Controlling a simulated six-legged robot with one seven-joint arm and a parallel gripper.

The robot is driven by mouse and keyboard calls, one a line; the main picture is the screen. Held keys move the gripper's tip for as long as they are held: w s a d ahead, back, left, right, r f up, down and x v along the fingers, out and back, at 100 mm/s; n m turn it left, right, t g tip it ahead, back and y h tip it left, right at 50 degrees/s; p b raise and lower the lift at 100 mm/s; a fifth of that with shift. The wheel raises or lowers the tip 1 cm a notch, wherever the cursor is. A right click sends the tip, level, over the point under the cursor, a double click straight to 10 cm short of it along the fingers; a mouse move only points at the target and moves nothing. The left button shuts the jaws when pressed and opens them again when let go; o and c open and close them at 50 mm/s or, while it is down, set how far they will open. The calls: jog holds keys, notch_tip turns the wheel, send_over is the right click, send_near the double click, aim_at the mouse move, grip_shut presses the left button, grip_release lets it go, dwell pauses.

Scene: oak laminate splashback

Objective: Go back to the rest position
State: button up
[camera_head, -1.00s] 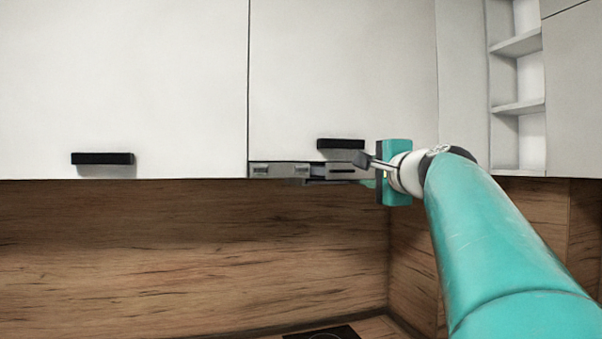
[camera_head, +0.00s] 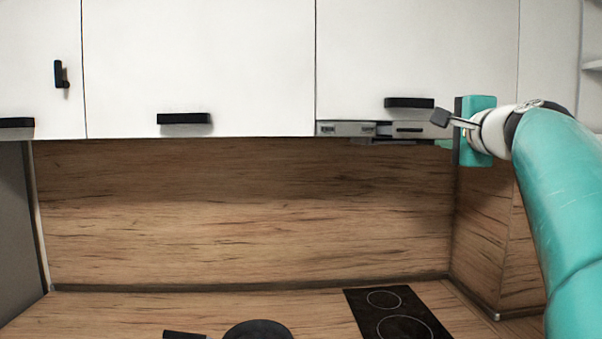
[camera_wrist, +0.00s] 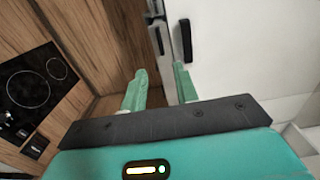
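My gripper (camera_wrist: 160,78) is open, with two green fingers apart and nothing seen between them. In the wrist view a cabinet door's dark handle (camera_wrist: 186,40) lies just beyond the right finger, apart from it. In the head view my gripper's teal body is at the right, just right of the handle (camera_head: 409,102) of the right upper cabinet. Its fingers are mostly hidden there.
White upper cabinets (camera_head: 220,60) span the top, with a grey hood strip (camera_head: 345,129) under the right one. Below are the oak splashback (camera_head: 240,220), a black hob (camera_head: 398,315) and a dark pan (camera_head: 258,330) on the counter. The space before the splashback is clear.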

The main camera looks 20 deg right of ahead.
jog(key=a+f+n+g+y, duration=0.6)
jog(key=a+f+n, duration=0.5)
jog(key=a+f, duration=1.15)
jog(key=s+a+f+n+g, duration=0.2)
jog(key=s+a+f+n, duration=0.1)
jog(key=f, duration=0.4)
jog(key=s+a+f+n+g, duration=0.2)
jog(key=s+a+f+n, duration=0.1)
jog(key=s+f, duration=0.3)
jog(key=s+a+f+n+g+h, duration=0.1)
jog(key=s+a+f+n, duration=0.2)
jog(key=f, duration=0.6)
jog(key=shift+s+a+f+n+g, duration=0.4)
jog(key=shift+s+n, duration=0.2)
jog(key=shift+s, duration=0.65)
jog(key=shift+d+r, duration=0.1)
